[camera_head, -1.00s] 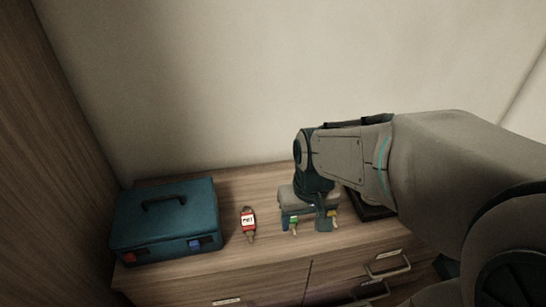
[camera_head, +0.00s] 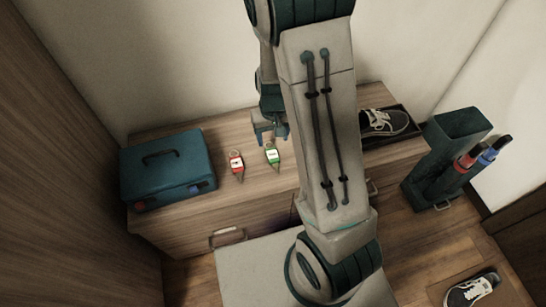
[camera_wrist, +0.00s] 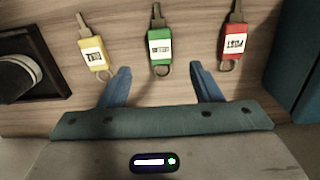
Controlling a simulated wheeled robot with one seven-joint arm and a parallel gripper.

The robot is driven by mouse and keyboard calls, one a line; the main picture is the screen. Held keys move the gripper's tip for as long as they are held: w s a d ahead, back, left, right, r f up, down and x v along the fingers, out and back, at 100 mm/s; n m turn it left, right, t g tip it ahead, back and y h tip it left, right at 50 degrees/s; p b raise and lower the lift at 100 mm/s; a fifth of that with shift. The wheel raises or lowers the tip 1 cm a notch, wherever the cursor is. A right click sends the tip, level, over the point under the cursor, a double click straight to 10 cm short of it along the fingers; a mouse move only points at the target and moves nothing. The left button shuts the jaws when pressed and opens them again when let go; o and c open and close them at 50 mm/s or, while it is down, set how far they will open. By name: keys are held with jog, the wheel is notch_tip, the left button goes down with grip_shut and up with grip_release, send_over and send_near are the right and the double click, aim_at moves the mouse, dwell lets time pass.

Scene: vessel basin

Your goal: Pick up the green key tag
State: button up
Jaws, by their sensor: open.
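The green key tag (camera_head: 272,155) lies on the wooden cabinet top, just in front of my gripper (camera_head: 272,130) in the head view. In the wrist view the green tag (camera_wrist: 160,46) has a white label, a key at its far end and a ring at its near end. My gripper (camera_wrist: 161,78) is open and empty. Its two blue fingers stand to the left and right of the tag's ring end, apart from the tag. Whether the fingertips touch the surface I cannot tell.
A red key tag (camera_wrist: 233,42) lies right of the green one and a yellow key tag (camera_wrist: 95,52) lies left in the wrist view. A teal box (camera_head: 167,172) stands at the cabinet's left. A shoe (camera_head: 384,122) sits in a dark tray; an umbrella stand (camera_head: 452,130) is right.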

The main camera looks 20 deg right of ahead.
aim_at(273, 155)
notch_tip(273, 155, down, 9)
jog(key=b, duration=0.3)
jog(key=shift+r, duration=0.25)
jog(key=c, duration=1.1)
